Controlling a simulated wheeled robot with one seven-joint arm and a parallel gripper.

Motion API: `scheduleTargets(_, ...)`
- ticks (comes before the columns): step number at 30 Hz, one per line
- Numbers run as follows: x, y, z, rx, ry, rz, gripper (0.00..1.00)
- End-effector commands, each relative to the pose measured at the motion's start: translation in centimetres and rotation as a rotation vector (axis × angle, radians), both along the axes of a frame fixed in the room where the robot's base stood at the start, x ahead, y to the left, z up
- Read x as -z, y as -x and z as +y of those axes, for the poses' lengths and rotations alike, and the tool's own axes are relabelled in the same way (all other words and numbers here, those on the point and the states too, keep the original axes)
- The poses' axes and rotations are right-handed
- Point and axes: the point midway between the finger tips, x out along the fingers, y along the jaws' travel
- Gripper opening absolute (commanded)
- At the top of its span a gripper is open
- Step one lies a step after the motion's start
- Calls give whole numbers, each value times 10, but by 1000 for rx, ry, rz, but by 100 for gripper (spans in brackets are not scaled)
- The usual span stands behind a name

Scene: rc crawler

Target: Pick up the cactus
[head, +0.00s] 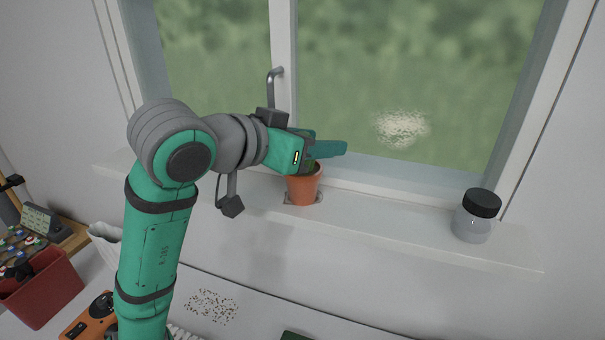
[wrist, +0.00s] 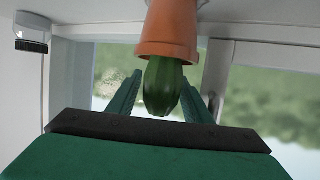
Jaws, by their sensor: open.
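The cactus (wrist: 162,88) is a green ribbed plant in an orange terracotta pot (head: 303,188). The pot stands on the window sill, and it also shows in the wrist view (wrist: 169,30), upside down. My gripper (head: 328,150) is at the height of the cactus, above the pot's rim, and hides most of the plant in the head view. In the wrist view the two green fingers (wrist: 160,98) are apart, one on each side of the cactus. I cannot tell whether either finger touches it.
A jar (head: 474,222) with a black lid stands on the sill (head: 400,232) at the right. The window handle (head: 272,85) and frame are close behind my gripper. A red bin (head: 45,292) and an orange device (head: 88,316) are at the lower left. The sill between pot and jar is clear.

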Motion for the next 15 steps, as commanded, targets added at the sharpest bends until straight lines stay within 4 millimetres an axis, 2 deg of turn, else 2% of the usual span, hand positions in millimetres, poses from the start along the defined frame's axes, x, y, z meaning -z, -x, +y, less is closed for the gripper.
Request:
scheduleTargets(4,0,0,1,-1,0,0,43)
scheduleTargets(9,0,0,1,-1,0,0,2)
scheduleTargets(10,0,0,1,-1,0,0,0)
scheduleTargets(15,-1,0,1,-1,0,-1,0)
